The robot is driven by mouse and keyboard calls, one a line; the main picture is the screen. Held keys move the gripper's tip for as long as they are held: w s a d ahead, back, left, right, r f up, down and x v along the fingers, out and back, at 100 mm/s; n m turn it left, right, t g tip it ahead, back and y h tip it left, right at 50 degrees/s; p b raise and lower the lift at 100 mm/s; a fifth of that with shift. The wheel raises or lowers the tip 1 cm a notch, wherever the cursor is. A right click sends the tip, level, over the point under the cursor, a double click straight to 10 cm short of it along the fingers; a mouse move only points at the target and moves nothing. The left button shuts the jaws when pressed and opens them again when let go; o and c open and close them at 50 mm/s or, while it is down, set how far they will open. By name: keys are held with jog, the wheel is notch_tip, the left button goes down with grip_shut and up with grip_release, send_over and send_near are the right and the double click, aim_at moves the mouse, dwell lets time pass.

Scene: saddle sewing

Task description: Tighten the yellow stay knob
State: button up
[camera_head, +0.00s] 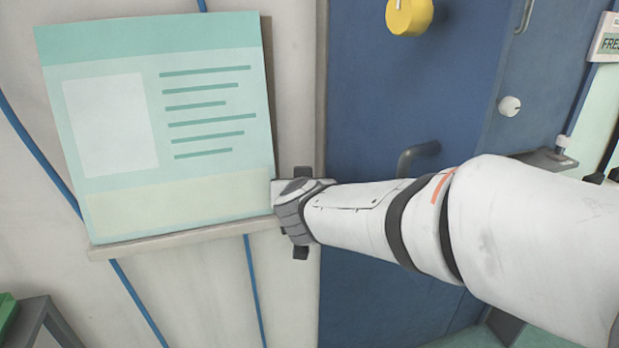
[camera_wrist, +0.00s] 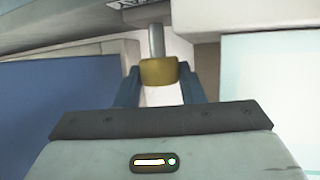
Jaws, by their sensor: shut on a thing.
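A yellow-ochre knob (camera_wrist: 158,72) on a grey shaft shows in the wrist view. It sits between the two blue fingers of my gripper (camera_wrist: 159,88), which is shut on it. In the head view my gripper (camera_head: 293,210) is at the right edge of the pale green poster board, beside the blue door. The held knob is hidden there behind my gripper and wrist. Another yellow knob (camera_head: 408,15), with a pale mark, is on the blue door at the top of the head view, apart from my gripper.
The poster board (camera_head: 150,130) rests on a narrow ledge (camera_head: 180,238) left of my gripper. The blue door (camera_head: 365,110) has a dark handle (camera_head: 418,155) close above my arm. A round white knob (camera_head: 509,106) is further right. Blue cables run down the pale wall.

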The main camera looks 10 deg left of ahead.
jog(key=shift+a+r+m+t+h+p, duration=0.15)
jog(key=shift+m+h+p, duration=0.4)
jog(key=shift+p, duration=0.65)
jog(key=shift+r+m+t+h+p, duration=0.15)
jog(key=shift+m+h+p, duration=0.4)
jog(key=shift+p, duration=0.65)
jog(key=shift+f+m+h+p, duration=0.3)
jog(key=shift+f+h+p, duration=0.05)
jog(key=shift+h+p, duration=0.15)
jog(key=o, duration=0.7)
jog(key=shift+s, duration=0.1)
jog(key=shift+f+b, duration=0.1)
jog(key=shift+b, duration=0.45)
